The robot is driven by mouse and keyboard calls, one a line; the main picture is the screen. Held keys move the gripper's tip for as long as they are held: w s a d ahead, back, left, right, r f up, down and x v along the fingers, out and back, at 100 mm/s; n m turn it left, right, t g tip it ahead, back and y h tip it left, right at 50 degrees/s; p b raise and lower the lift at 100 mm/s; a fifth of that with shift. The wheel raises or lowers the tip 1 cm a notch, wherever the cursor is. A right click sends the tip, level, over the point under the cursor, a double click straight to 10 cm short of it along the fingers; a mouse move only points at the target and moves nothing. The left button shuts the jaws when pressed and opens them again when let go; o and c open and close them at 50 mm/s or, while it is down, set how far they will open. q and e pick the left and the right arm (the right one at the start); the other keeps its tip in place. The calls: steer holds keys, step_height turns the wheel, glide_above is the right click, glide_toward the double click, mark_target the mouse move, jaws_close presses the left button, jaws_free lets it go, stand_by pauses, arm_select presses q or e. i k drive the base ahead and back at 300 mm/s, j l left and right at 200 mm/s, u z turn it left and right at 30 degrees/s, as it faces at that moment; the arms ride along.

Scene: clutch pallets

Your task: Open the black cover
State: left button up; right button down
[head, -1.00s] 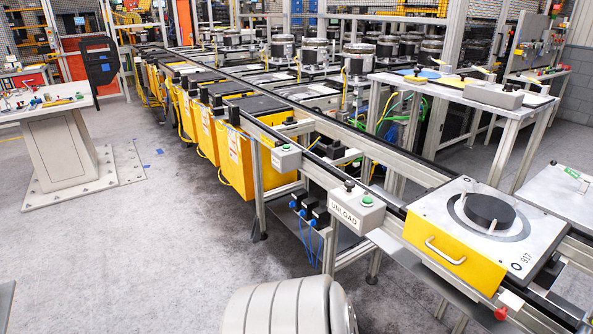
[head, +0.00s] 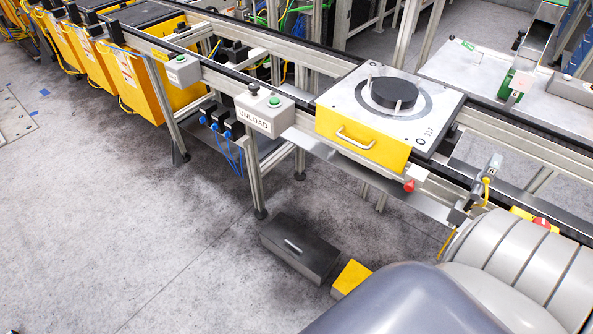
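A black round disc (head: 394,94) sits on the silver top plate of a yellow-fronted pallet (head: 358,146) on the conveyor, right of centre. It is the black piece that best fits the cover, but I cannot tell for sure. It lies flat inside a grey ring, with small light pins around it. A white handle (head: 355,138) is on the pallet's yellow front. Neither gripper is in view. A ribbed light arm part of mine and a smooth grey part fill the lower right, apart from the disc in the picture.
A grey box labelled UNLOAD (head: 264,112) with a green button stands on the near rail, left of the pallet. A dark box-like shape with a yellow end (head: 300,250) is low in the middle; I cannot tell what it is. Grey floor at left is open.

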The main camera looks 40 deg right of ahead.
mark_target(313, 252)
steer(key=z, duration=1.2)
